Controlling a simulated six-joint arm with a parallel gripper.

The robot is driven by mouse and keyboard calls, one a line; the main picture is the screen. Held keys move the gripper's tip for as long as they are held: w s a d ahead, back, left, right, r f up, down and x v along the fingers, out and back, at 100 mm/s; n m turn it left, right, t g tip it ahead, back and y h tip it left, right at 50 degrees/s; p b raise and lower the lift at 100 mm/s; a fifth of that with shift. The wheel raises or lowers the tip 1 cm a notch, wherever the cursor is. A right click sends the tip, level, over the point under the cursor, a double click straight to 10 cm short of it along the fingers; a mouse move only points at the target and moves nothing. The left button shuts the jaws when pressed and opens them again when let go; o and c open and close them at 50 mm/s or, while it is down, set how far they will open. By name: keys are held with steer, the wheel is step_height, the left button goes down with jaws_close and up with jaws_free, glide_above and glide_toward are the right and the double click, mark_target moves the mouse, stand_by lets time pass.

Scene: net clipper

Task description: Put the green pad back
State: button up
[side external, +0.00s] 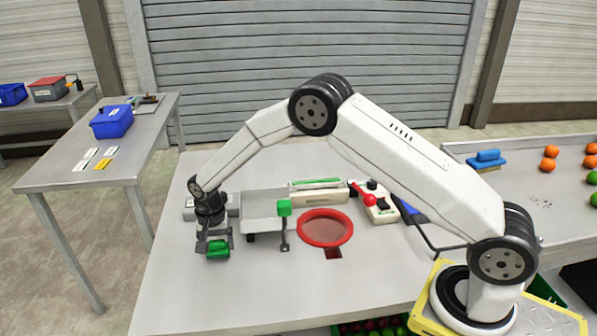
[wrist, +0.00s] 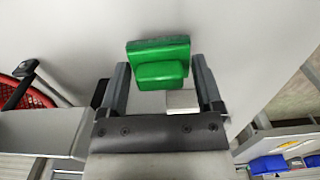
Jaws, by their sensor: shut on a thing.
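The green pad (side external: 217,249) is at my gripper (side external: 214,243), low over the left part of the grey table. In the wrist view the green pad (wrist: 158,62) shows as a wide plate with a smaller green block on its near side. It lies between the fingertips of my gripper (wrist: 160,72), which is shut on it. A small pale block (wrist: 182,100) shows near the right finger. Whether the pad touches the table is hard to tell. A second green block (side external: 284,208) sits at the front right corner of a grey tray, above a dark upright bracket (side external: 285,240).
The grey tray (side external: 262,203) stands right of my gripper. The table front (side external: 215,300) is clear.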

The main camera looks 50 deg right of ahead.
mark_target(216, 241)
steer(key=shift+f, duration=0.55)
steer(key=shift+f, duration=0.1)
steer(key=o, duration=0.9)
steer(key=shift+c, duration=0.2)
step_height(216, 241, up, 12)
stand_by(0.3)
